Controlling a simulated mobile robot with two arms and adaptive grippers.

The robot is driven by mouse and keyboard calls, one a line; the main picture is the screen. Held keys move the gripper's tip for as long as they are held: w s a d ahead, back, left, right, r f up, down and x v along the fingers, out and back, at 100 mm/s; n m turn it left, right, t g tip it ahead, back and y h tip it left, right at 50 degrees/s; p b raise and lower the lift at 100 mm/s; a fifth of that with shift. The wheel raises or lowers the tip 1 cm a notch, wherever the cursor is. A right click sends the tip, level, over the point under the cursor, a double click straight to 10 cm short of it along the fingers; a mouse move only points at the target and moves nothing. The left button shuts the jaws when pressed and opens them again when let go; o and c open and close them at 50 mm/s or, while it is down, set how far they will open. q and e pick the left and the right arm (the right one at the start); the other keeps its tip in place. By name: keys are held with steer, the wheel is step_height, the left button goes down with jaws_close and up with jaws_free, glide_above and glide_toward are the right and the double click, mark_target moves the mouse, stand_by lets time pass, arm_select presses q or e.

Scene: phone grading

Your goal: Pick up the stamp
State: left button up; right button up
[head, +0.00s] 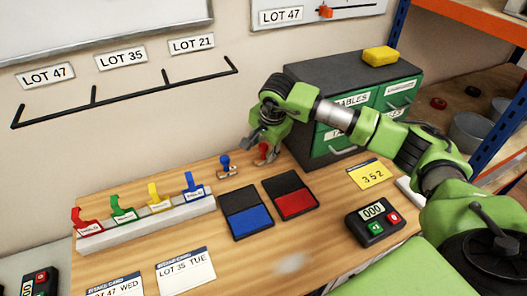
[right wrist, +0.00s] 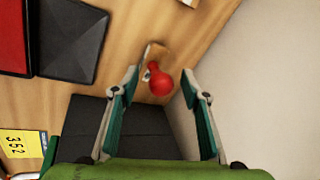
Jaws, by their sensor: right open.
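A stamp with a red knob (head: 263,149) stands on the wooden table in front of the grey cabinet. Its red knob (right wrist: 160,82) also shows in the right wrist view, between the fingers. My right gripper (head: 260,142) is open right at this stamp; its fingertips (right wrist: 160,74) stand apart with a gap on both sides of the knob. A second stamp with a blue knob (head: 225,162) stands just to the left. A blue ink pad (head: 252,219) and a red ink pad (head: 295,203) lie open in front. My left gripper is not in view.
A rack (head: 150,225) of several coloured clip-like pieces stands at the left. The grey cabinet (head: 330,72) with green drawers is close behind my right arm. A timer (head: 374,222) and yellow card (head: 368,174) lie at the right. The wall is close behind the stamps.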

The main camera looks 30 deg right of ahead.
steer(key=shift+w+f, duration=0.15)
steer(key=shift+f, duration=0.2)
jaws_close()
steer(key=shift+r, duration=0.15)
steer(key=shift+r+b, duration=0.25)
steer(key=shift+b, duration=0.2)
step_height(320, 180, up, 2)
steer(key=shift+r+b, duration=0.1)
steer(key=shift+b, duration=0.7)
steer(key=s+a+r+b, duration=0.1)
steer(key=s+r+b, duration=0.1)
steer(key=s+r, duration=0.3)
steer(key=s+a+r+b, duration=0.2)
steer(key=s+r, duration=0.3)
steer(key=s, duration=0.3)
steer(key=shift+s+a, duration=0.25)
steer(key=shift+s, duration=0.1)
